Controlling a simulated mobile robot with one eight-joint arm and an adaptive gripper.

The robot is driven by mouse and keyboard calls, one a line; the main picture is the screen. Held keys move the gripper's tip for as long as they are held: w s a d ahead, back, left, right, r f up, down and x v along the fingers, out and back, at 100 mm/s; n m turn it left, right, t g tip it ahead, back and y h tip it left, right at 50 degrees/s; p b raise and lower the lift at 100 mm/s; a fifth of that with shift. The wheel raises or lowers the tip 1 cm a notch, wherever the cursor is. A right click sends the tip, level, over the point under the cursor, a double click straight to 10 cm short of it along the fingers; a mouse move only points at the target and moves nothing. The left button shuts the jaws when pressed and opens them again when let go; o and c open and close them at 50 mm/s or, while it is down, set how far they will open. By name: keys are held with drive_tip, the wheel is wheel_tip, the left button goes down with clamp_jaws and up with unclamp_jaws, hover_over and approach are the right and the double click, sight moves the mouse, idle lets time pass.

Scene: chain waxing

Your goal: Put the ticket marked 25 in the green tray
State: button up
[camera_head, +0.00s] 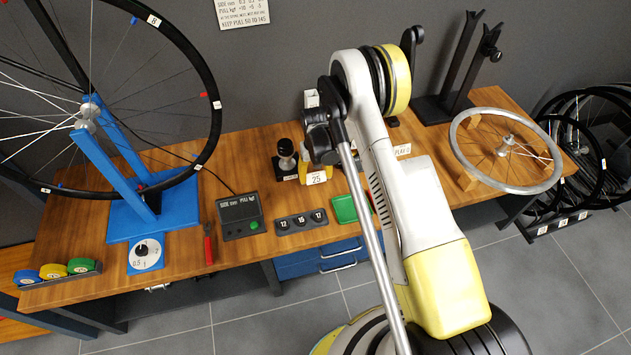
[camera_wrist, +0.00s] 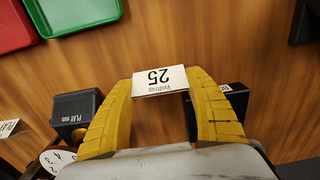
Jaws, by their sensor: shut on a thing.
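The white ticket marked 25 (camera_head: 316,178) is between the yellow fingertips of my gripper (camera_head: 315,171). In the wrist view the ticket (camera_wrist: 160,81) shows upside down, with a small word by the number, and my gripper (camera_wrist: 161,88) is shut on it. The green tray (camera_head: 345,210) lies on the bench to the right of the ticket and nearer the front edge. In the wrist view the green tray (camera_wrist: 80,27) is at the top left, apart from the fingers, and its visible floor is bare.
A red tray (camera_wrist: 12,28) adjoins the green tray. A dark box marked PLAY mm (camera_wrist: 76,112) stands close to one finger. A dark holder numbered 12, 15, 17 (camera_head: 301,222) and a gauge box (camera_head: 240,215) lie left of the green tray. A wheel (camera_head: 459,153) lies at right.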

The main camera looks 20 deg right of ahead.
drive_tip(key=shift+f, duration=0.95)
drive_tip(key=shift+r, duration=0.1)
drive_tip(key=o, duration=0.7)
